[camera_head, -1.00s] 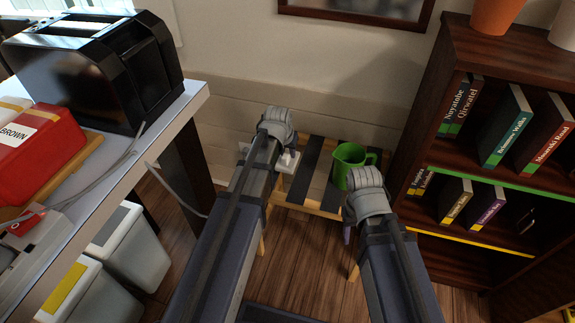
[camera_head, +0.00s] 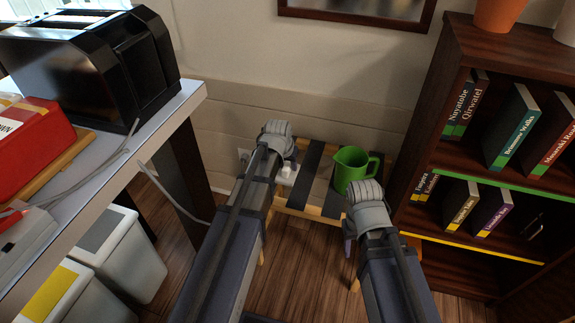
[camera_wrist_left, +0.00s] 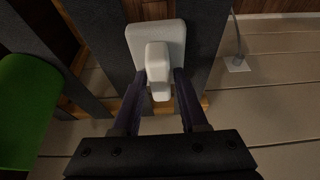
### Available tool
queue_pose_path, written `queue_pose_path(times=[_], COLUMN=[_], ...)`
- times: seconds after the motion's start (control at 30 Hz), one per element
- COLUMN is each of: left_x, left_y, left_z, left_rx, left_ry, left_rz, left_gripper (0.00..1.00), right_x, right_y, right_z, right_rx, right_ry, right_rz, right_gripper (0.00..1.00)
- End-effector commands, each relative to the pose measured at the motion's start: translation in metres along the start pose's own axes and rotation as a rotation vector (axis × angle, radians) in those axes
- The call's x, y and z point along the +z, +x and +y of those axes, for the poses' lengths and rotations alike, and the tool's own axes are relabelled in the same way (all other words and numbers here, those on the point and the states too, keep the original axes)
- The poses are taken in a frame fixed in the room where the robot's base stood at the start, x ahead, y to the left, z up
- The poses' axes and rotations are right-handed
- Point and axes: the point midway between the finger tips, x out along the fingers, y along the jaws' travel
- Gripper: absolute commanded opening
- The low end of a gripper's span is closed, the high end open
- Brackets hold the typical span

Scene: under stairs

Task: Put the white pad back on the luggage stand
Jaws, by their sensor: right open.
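The luggage stand (camera_head: 312,178) has dark straps over a light wooden frame and stands by the wall. The white pad (camera_head: 287,171), a square plate with a raised grip, shows at its left part beside my left gripper (camera_head: 290,163). In the left wrist view the white pad (camera_wrist_left: 137,35) appears over the dark straps, its grip between my left fingers (camera_wrist_left: 160,75). Whether the fingers press on the grip, and whether the pad touches the straps, I cannot tell. My right gripper (camera_head: 348,248) is open and empty at the stand's front right, its fingers mostly hidden.
A green jug (camera_head: 354,172) stands on the right part of the stand. A bookcase (camera_head: 455,100) is close on the right. A table (camera_head: 185,100) with a black toaster (camera_head: 95,65) is on the left, with bins (camera_head: 120,250) below. A wall socket (camera_wrist_left: 238,64) is near the pad.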

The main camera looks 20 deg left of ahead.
Motion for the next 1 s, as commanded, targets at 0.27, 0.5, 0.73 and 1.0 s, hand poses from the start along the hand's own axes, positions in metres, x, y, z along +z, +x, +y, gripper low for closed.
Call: queue_pose_path(times=[0.27, 0.5, 0.73, 1.0], left_x=[0.0, -0.001, -0.002, -0.003], left_y=[0.0, -0.004, -0.024, -0.066], left_z=[0.0, 0.0, 0.0, 0.0], left_rx=[0.0, 0.0, 0.0, 0.0], left_ry=[0.0, 0.0, 0.0, 0.0], left_rz=[0.0, 0.0, 0.0, 0.0], left_gripper=[0.59, 0.59, 0.59, 0.59], right_x=[0.0, 0.0, 0.002, 0.004], right_y=[0.0, -0.004, -0.022, -0.061], right_z=[0.0, 0.001, 0.002, 0.005], right_rx=[0.0, 0.0, -0.001, -0.007], right_ry=[0.0, 0.001, 0.002, 0.004], right_rz=[0.0, 0.0, -0.001, -0.001], right_gripper=[0.5, 0.5, 0.5, 0.5])
